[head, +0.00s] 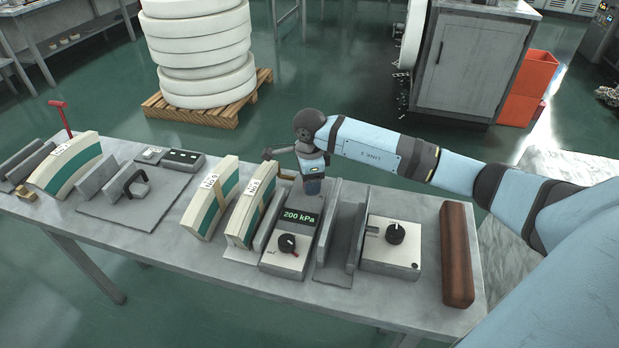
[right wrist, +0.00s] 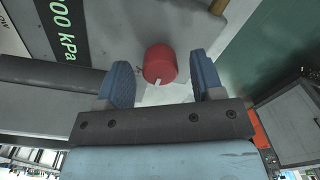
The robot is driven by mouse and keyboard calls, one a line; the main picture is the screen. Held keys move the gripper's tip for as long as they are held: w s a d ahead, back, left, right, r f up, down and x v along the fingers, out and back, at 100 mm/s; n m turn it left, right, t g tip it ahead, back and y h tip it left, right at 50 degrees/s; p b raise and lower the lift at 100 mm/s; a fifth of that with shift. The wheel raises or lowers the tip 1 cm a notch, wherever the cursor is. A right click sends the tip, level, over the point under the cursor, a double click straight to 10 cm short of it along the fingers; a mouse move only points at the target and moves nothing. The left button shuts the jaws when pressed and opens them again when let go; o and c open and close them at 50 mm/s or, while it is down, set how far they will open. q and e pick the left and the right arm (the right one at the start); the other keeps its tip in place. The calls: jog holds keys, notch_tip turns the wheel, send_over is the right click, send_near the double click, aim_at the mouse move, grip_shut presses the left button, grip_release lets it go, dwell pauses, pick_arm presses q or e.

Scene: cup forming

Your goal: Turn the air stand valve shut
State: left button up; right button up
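The air stand (head: 283,263) is a grey box on the table with a lit display (head: 299,217) reading 200 kPa and a black dial with a red pointer (head: 287,244). In the right wrist view a red round knob (right wrist: 160,65) with a white mark, seemingly the valve, stands beside the display (right wrist: 67,25). My right gripper (right wrist: 163,82) is open, its two blue fingers apart on either side of the knob; I cannot tell whether either touches it. In the head view the right gripper (head: 313,188) points down behind the display and hides the knob. My left gripper is not in view.
White-and-green blocks (head: 208,198) stand left of the air stand. Grey upright plates (head: 344,235) and a box with a black knob (head: 391,247) stand to its right, then a brown bar (head: 457,255). A stack of white rings (head: 200,50) stands beyond the table.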

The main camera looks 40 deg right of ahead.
jog(key=c, duration=0.9)
